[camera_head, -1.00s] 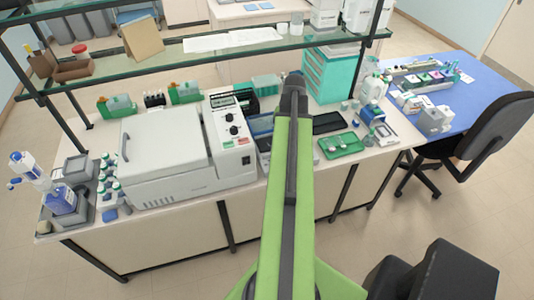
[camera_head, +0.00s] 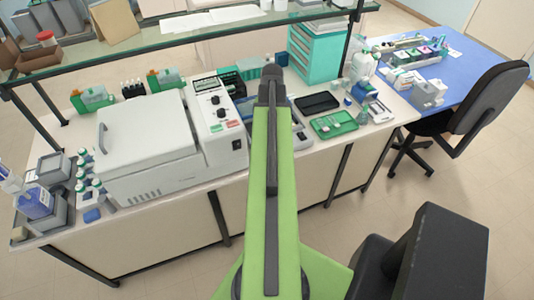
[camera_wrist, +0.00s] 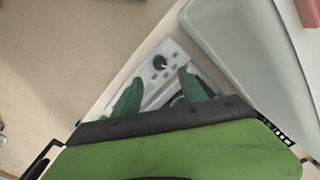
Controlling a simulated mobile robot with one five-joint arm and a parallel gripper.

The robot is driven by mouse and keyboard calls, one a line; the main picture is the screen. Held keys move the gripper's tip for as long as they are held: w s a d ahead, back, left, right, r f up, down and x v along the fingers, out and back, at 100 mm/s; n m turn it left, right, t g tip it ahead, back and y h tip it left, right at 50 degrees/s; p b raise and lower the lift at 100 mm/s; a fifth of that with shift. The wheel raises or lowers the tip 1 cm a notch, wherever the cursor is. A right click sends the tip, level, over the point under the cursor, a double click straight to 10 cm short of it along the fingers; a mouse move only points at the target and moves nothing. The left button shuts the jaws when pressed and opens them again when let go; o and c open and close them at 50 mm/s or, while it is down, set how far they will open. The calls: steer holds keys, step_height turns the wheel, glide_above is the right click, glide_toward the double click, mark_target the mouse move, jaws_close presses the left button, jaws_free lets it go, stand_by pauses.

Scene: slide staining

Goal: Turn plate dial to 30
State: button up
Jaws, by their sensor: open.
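In the wrist view a dark round dial (camera_wrist: 160,62) with a pale pointer mark sits on a white panel (camera_wrist: 150,73) with small marks near it. My gripper (camera_wrist: 162,84) is open, its two green fingers apart on either side of the panel below the dial, not touching the dial as far as I can see. In the head view a white instrument's sloped panel (camera_head: 226,128) carries a display and two black knobs (camera_head: 216,100). A grey device (camera_head: 297,130) is partly behind my arm. My gripper is hidden there. Dial numbers are too small to read.
A white lidded box (camera_head: 145,140) stands left of the panel. A green tray (camera_head: 333,124) and a black tray (camera_head: 318,102) lie to the right. A glass shelf (camera_head: 180,38) spans above the bench. A black chair (camera_head: 480,100) stands at the right.

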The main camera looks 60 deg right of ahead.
steer(key=f+b, duration=0.2)
steer(key=f, duration=0.1)
steer(key=f+b, duration=0.6)
steer(key=shift+w+f, duration=0.25)
steer(key=shift+f, duration=0.05)
steer(key=shift+r, duration=0.1)
jaws_close()
steer(key=shift+a, duration=0.2)
steer(key=shift+d, duration=0.1)
